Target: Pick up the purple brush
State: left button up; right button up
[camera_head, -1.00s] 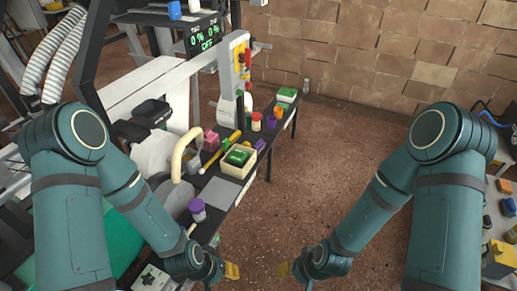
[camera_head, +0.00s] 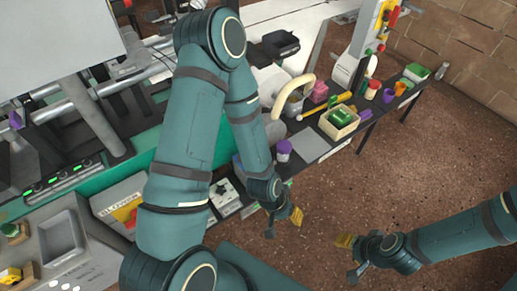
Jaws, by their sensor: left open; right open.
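I cannot make out a purple brush for certain. A small purple thing (camera_head: 15,120) shows at the far left by the machine's rails, too small to identify. A purple-topped jar (camera_head: 284,148) stands on the dark bench, and a small purple piece (camera_head: 365,113) lies farther along it. My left gripper (camera_head: 284,222) is open and empty, over the floor just off the bench's near edge. My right gripper (camera_head: 347,258) is open and empty over the floor, to the right of the left one and away from the bench.
The bench also holds a cream box with a green block (camera_head: 340,117), a yellow bar (camera_head: 322,106) and a pink box (camera_head: 317,92). A machine with metal rails (camera_head: 65,105) and a grey sink-like tray (camera_head: 62,232) fill the left. The brown floor (camera_head: 420,150) is clear at right.

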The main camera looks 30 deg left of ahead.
aim_at(367, 114)
jog(key=u, duration=0.7)
jog(key=i+l+u, duration=0.1)
jog(key=u, duration=0.25)
jog(key=i+l+u, duration=0.1)
jog(key=l+u, duration=0.45)
jog(key=u, duration=0.2)
jog(key=l+u, duration=0.25)
jog(key=l, duration=0.2)
jog(key=l+u, duration=0.25)
jog(key=l, duration=0.25)
jog(key=l+u, duration=0.25)
jog(key=l, duration=0.75)
jog(key=k+l, duration=0.1)
jog(key=l, duration=0.8)
jog(key=k+l, duration=0.15)
jog(key=l, duration=0.8)
jog(key=k+u, duration=0.05)
